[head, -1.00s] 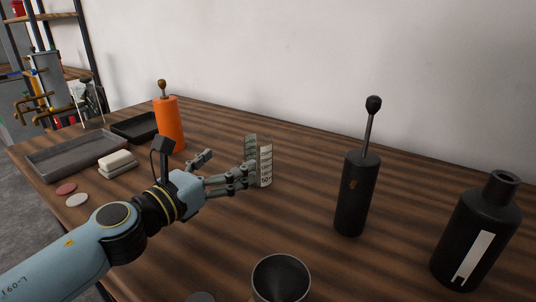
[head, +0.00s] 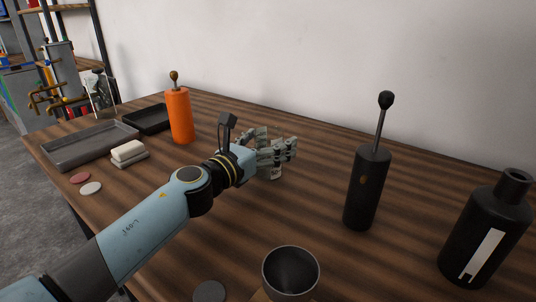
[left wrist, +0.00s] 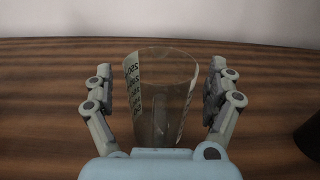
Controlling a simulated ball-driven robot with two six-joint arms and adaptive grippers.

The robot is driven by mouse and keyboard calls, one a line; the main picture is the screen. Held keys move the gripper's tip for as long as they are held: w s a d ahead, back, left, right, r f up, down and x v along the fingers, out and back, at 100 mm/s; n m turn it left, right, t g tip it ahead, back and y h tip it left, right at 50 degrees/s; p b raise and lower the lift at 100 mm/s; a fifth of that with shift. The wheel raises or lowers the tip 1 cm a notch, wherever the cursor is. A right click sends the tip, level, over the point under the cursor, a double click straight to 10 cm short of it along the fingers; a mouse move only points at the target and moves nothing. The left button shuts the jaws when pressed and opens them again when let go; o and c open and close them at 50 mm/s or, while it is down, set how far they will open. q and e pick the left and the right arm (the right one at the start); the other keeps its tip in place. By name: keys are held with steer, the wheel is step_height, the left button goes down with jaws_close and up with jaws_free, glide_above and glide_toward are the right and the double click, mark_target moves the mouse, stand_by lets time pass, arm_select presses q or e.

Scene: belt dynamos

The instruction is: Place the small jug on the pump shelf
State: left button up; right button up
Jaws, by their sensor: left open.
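The small jug (left wrist: 160,95) is a clear beaker with dark scale marks on pale strips. It stands upright on the wooden table between the fingers of my left gripper (left wrist: 161,72) in the left wrist view. The fingers are open, one on each side, with a gap to the glass. In the head view my left gripper (head: 276,150) hides most of the jug; only a pale lower bit (head: 276,174) shows. A rack with wooden shelves (head: 72,6) stands at the far left; I cannot tell whether it is the pump shelf. My right gripper is not in view.
An orange bottle (head: 179,115) with a knobbed rod, trays (head: 92,146) and pale blocks (head: 128,152) stand left. A black knobbed bottle (head: 366,190), a large black bottle (head: 485,230) and a grey cup (head: 291,272) stand right and front. Brown table (head: 225,240) is clear between.

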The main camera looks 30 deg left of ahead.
arm_select(q)
steer(key=c, duration=1.3)
steer(key=shift+c, duration=0.6)
steer(key=shift+r, duration=0.15)
